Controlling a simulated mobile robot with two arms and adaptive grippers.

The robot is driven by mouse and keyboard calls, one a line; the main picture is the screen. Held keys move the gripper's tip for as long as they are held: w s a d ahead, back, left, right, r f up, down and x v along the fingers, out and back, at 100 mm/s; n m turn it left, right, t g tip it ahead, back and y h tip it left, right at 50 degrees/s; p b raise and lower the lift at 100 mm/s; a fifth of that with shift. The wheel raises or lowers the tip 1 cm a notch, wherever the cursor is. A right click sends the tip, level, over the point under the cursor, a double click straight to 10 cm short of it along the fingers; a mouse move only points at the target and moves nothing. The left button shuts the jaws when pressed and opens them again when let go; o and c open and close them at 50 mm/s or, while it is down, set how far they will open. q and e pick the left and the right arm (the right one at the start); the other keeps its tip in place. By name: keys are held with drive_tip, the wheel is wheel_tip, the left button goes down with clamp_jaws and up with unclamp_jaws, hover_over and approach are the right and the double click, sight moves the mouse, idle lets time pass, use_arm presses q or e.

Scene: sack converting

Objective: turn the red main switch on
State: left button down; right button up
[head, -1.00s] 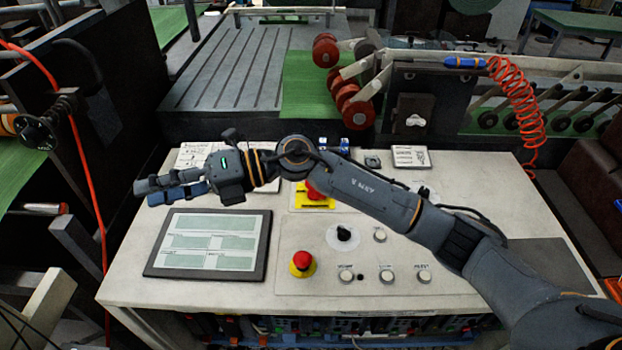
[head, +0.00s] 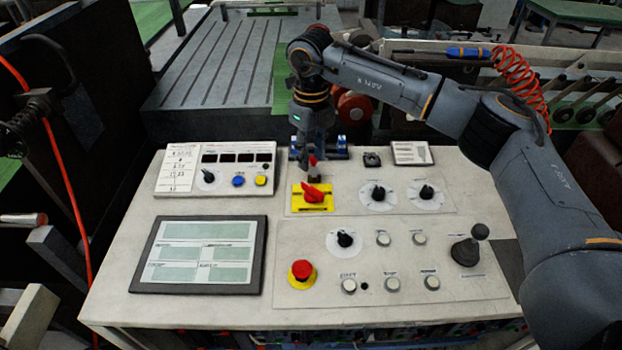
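The red main switch (head: 313,193) is a red rotary handle on a yellow plate, in the upper middle of the console panel. Its handle looks slanted across the plate. My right gripper (head: 312,165) points down just behind the switch, seen from above, and appears apart from the handle. Its fingers are small and dark here, and I cannot tell whether they are open or shut. A small red-tipped part shows at the fingers, and I cannot tell what it belongs to. My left gripper is not in view.
A red emergency button (head: 302,271) on a yellow base sits in front of the switch. Dials (head: 378,194) and a black joystick (head: 467,250) are to the right. A display (head: 201,252) and a small control box (head: 215,168) are to the left.

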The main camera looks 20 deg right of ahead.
sight(311, 187)
wheel_tip(311, 187, down, 8)
drive_tip(key=shift+r+p, duration=0.15)
drive_tip(key=shift+p, duration=0.9)
drive_tip(key=shift+f, duration=0.7)
clamp_jaws()
